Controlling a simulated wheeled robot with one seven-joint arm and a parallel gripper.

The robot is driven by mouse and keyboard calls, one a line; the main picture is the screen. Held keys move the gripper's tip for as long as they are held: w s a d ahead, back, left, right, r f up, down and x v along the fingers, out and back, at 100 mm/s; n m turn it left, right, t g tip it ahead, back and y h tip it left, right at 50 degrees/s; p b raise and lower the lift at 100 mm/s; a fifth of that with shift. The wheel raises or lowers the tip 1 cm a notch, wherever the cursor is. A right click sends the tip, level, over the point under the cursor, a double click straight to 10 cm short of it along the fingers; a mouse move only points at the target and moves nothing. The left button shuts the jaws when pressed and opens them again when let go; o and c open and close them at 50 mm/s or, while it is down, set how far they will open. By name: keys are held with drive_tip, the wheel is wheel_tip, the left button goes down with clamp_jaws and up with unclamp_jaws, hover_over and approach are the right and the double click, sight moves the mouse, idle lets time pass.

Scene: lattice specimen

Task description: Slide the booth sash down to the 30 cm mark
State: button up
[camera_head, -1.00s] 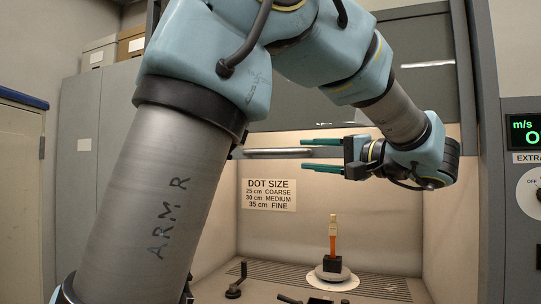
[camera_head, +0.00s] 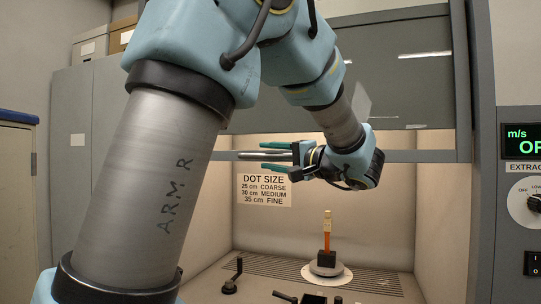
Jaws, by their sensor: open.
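The booth sash is a wide grey pane across the upper booth opening, with a grey rail (camera_head: 430,156) along its lower edge. A short metallic bar (camera_head: 248,155), seemingly its handle, shows at the left of the rail. My gripper (camera_head: 263,154) is open, its green fingers pointing left. One finger is above the bar and one below, with gaps visible, so I see no grip. My arm hides the left of the sash. The sign (camera_head: 264,190) on the back wall reads 25 cm coarse, 30 cm medium, 35 cm fine. I cannot see a height scale.
A black crank-like part (camera_head: 233,277) is at the front left of the booth floor. A control panel (camera_head: 522,190) is at the right. Grey cabinets (camera_head: 80,150) stand at the left.

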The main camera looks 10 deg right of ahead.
clamp_jaws()
idle(1.4)
